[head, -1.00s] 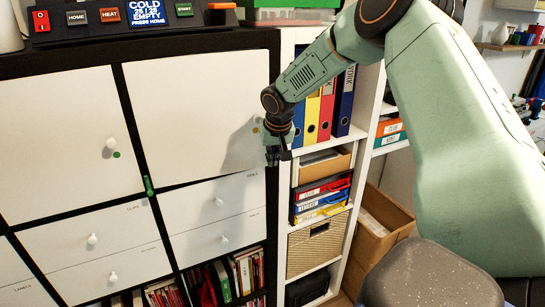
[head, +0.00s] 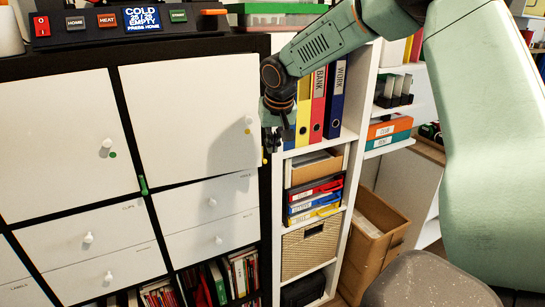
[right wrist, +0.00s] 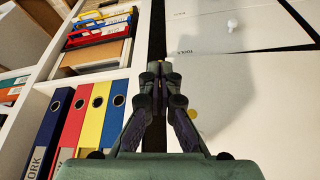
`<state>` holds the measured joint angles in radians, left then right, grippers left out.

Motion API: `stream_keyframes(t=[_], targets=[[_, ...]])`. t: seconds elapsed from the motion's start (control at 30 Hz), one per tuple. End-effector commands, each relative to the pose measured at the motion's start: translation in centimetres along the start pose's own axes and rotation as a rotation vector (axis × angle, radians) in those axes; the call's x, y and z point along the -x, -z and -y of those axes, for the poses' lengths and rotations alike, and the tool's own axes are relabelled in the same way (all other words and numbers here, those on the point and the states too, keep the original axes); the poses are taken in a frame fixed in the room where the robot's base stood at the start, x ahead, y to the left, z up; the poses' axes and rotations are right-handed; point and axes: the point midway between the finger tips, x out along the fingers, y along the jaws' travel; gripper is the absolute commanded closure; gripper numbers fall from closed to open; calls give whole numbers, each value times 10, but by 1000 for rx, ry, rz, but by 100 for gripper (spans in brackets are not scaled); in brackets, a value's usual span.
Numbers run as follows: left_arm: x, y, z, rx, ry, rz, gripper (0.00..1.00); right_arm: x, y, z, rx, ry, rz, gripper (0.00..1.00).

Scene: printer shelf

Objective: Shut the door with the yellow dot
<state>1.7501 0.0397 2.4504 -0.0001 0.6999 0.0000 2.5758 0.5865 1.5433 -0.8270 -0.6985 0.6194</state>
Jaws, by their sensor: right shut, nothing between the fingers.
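The white door with the yellow dot (head: 185,115) is the upper right door of the black cabinet. It looks nearly flush with the front; I cannot tell whether a small gap remains at its free edge. Its yellow dot (head: 248,131) is near the right edge and also shows in the right wrist view (right wrist: 194,114). My right gripper (head: 272,148) is shut and empty, just right of the door's free edge, in front of the dark side frame. In the right wrist view my fingers (right wrist: 160,68) point along that edge; contact cannot be told. My left gripper is not in view.
The door with the green dot (head: 60,140) is at left and looks closed. White drawers (head: 205,210) are below. A white shelf with binders (head: 318,100) stands close to the right of my gripper. A cardboard box (head: 372,240) is on the floor.

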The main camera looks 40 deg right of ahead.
Motion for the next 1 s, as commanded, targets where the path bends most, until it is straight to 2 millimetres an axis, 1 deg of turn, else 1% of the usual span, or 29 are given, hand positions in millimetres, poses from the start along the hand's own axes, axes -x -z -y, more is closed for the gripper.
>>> stream_keyframes(t=[0.03, 0.13, 0.2, 0.27, 0.37, 0.47, 0.5, 0.53, 0.6, 0.7, 0.8, 0.9, 1.0], targets=[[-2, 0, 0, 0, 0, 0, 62, 6, 0, 0, -1, 2, -3, 100], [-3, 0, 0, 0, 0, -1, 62, 15, -1, -1, -1, 1, -1, 100], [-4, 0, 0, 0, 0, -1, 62, 18, -2, -1, -1, 1, 0, 100], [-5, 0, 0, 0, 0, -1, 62, 15, -5, -2, -1, -3, 9, 100], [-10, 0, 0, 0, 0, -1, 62, -13, -25, -11, -18, -2, 64, 100], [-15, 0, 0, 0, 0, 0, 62, -51, -71, -15, -36, 21, 166, 100], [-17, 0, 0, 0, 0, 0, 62, -70, -92, -12, -50, 55, 199, 100], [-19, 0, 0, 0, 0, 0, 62, -82, -105, -6, -53, 91, 209, 100], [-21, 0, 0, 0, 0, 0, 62, -100, -123, 7, -51, 166, 205, 100], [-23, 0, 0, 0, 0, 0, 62, -119, -144, 25, -44, 271, 177, 100], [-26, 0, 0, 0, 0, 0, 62, -134, -160, 44, -38, 376, 120, 100], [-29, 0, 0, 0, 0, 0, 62, -143, -171, 60, -36, 472, 33, 100], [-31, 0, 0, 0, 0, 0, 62, -146, -176, 73, -39, 545, -76, 100]])
